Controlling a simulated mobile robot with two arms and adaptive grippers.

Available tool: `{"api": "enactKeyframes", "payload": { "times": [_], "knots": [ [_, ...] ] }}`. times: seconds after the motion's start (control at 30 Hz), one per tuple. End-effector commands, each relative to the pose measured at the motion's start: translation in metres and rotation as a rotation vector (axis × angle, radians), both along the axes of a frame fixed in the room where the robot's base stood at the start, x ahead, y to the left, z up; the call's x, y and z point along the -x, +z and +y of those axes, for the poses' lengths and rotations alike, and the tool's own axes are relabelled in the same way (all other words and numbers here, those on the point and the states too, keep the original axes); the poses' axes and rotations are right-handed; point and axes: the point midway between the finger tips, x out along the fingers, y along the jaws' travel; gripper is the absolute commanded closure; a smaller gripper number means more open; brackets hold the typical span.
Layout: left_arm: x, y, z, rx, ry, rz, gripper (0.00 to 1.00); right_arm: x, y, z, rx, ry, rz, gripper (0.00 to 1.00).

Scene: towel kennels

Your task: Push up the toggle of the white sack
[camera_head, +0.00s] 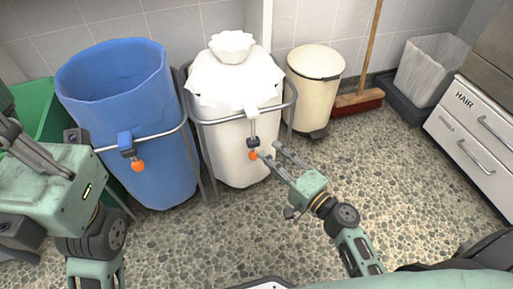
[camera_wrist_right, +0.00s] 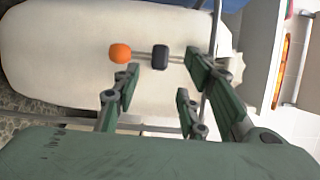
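The white sack (camera_head: 232,150) hangs upright in a metal frame against the wall. A cord hangs down its front from a pale clip (camera_head: 252,111), with a black toggle (camera_head: 253,142) on it and an orange ball (camera_head: 253,155) at its end. My right gripper (camera_head: 270,150) is open, fingertips close to the ball and toggle. In the right wrist view the black toggle (camera_wrist_right: 160,57) lies ahead of the spread fingers, with the orange ball (camera_wrist_right: 120,53) to its left; contact is not visible. My left gripper (camera_head: 28,150) is at the left, its opening unclear.
A blue sack (camera_head: 125,110) with its own toggle and orange ball (camera_head: 138,166) stands to the left, beside a green bin (camera_head: 40,112). A cream pedal bin (camera_head: 314,85), broom (camera_head: 358,100) and drawer cabinet (camera_head: 480,130) are right.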

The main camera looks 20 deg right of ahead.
Motion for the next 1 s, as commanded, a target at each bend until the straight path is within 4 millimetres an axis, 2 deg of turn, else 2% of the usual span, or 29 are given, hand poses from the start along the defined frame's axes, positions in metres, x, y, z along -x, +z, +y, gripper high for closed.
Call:
{"api": "enactKeyframes", "payload": {
  "times": [0.3,0.5,0.97,1.0],
  "knots": [
    [0.000,0.001,0.000,-0.001,0.001,-0.006,1.00,-0.039,0.001,0.018,0.002,0.002,-0.002,0.61],
    [0.000,0.001,-0.001,-0.002,0.001,-0.009,1.00,-0.057,0.000,0.027,0.003,0.001,0.000,0.61],
    [-0.001,0.001,-0.001,-0.003,0.000,-0.007,1.00,-0.065,0.000,0.030,0.004,0.000,0.001,0.61],
    [-0.001,0.001,-0.001,-0.003,0.000,-0.007,1.00,-0.065,0.000,0.030,0.004,0.000,0.001,0.64]
  ]
}}
